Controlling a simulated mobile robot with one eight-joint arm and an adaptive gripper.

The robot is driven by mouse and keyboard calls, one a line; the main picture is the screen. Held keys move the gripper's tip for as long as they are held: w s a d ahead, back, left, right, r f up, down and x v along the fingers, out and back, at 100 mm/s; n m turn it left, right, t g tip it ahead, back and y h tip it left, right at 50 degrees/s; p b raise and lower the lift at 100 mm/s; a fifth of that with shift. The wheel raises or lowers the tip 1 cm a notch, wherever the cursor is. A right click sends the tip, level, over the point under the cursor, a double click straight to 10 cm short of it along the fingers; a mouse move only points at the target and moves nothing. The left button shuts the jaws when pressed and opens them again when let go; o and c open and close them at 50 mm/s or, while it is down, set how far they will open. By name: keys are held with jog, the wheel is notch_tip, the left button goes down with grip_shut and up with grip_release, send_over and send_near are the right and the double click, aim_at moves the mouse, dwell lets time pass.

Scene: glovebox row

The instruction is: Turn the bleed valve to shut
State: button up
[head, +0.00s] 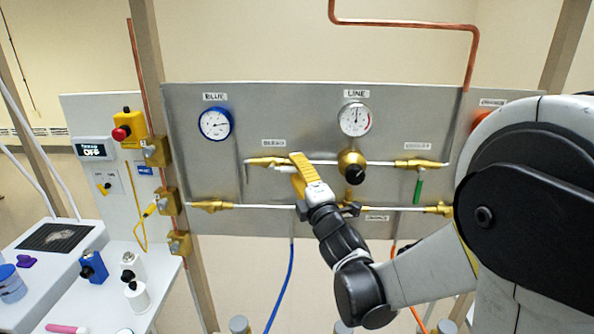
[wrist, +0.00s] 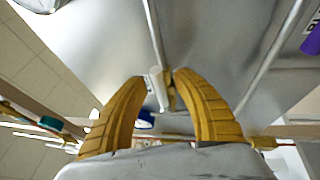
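The valve with a brass body (head: 266,161) sits on the upper pipe at the left of the grey panel, under a small label too blurred to read surely; it may be the bleed valve. A short white lever (head: 284,169) shows beside it, running roughly along the pipe. My gripper (head: 295,160) is at this valve, its yellow fingers covering part of it. In the wrist view, the white lever (wrist: 157,88) lies between the tips of my gripper (wrist: 160,80). The fingertips are apart, close on either side of it; I cannot tell whether they touch it.
A blue gauge (head: 215,124) and a line gauge (head: 355,119) are above. A brass regulator (head: 352,165) with a black knob is right of my gripper. A green-handled valve (head: 418,180) is farther right. A lower pipe (head: 265,206) runs below. A bench (head: 110,275) holds bottles at left.

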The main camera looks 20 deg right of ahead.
grip_shut()
jog(key=shift+f, duration=0.15)
